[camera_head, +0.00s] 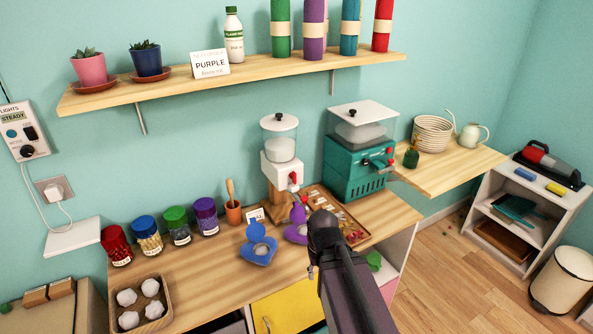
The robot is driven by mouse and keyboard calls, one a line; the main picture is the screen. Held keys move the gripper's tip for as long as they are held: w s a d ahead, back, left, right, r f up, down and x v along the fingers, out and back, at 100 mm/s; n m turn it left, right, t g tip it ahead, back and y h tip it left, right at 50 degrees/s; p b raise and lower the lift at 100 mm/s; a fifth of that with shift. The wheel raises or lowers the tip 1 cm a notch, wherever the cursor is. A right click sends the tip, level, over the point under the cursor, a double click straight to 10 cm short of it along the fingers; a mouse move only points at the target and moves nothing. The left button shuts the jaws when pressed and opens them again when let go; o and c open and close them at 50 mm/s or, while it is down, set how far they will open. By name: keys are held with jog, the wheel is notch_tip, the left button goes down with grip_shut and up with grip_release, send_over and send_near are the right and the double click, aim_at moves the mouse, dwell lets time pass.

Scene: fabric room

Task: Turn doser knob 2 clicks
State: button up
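A white doser (283,172) with a clear round hopper (281,146) holding white material stands at the back of the wooden counter. A small red knob (293,177) shows on its front. The knob's marks and setting are too small to read. My dark arm rises from the bottom edge and ends in a rounded joint in front of the counter, below and right of the doser. It appears apart from the knob in the picture. My gripper's fingers cannot be made out; the arm hides whatever lies behind it.
A teal machine (352,172) stands right of the doser. A wooden tray (352,228) with small pieces lies before it. Several colour jars (178,226) stand left. A shelf (240,72) hangs above.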

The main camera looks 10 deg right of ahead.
jog(key=shift+w+a, duration=0.2)
jog(key=shift+w, duration=0.15)
jog(key=n+t+y+p, duration=0.1)
jog(key=n+t+p, duration=0.3)
jog(key=p, duration=2)
send_near(295, 173)
notch_tip(295, 173, up, 2)
jog(key=shift+s+d+r, duration=0.1)
jog(key=shift+s+d, duration=0.25)
jog(key=shift+s, duration=0.15)
jog(key=b+x, duration=0.6)
jog(key=x, duration=0.1)
jog(key=b+x, duration=0.6)
jog(key=b, duration=0.1)
jog(key=shift+w+a+f, duration=0.25)
jog(key=shift+w+f, duration=0.05)
